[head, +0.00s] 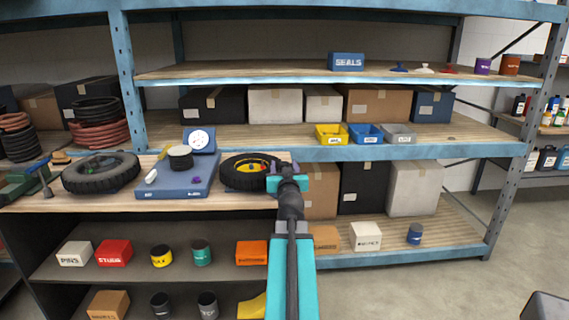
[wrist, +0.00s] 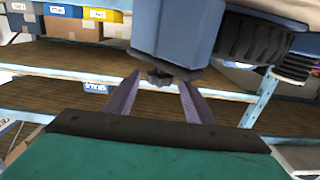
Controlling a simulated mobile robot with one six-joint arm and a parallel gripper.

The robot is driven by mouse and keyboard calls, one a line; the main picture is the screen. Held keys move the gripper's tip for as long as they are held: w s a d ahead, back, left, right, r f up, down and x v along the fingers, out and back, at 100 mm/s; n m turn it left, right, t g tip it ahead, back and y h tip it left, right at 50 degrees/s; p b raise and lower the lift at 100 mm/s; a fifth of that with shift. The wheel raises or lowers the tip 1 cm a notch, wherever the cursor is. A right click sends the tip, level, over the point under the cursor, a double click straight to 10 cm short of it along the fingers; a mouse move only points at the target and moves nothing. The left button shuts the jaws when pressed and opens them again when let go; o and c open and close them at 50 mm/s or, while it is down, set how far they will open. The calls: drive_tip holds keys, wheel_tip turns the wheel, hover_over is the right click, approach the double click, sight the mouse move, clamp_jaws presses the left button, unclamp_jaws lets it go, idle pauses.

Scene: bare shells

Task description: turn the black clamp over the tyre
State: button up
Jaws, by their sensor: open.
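In the head view a black tyre (head: 232,174) lies flat on the bench, with small coloured pieces in its yellow middle. The tyre also shows in the wrist view (wrist: 250,38), beside a blue block (wrist: 178,30). A small black knob-like piece (wrist: 159,79) shows at the block's end; it looks like the black clamp. My gripper (head: 287,168) is open at the tyre's right side. In the wrist view its purple fingers (wrist: 160,80) stand apart, with the black piece between their tips in the picture. I cannot tell whether they touch it. In the head view my arm hides the clamp.
A blue scale (head: 178,188) with a dial stands left of the tyre, and a second tyre (head: 100,172) lies further left. A shelf behind holds yellow (head: 332,134), blue and grey bins and several cartons. Open floor is at the right.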

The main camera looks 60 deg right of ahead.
drive_tip(key=shift+x, duration=1.2)
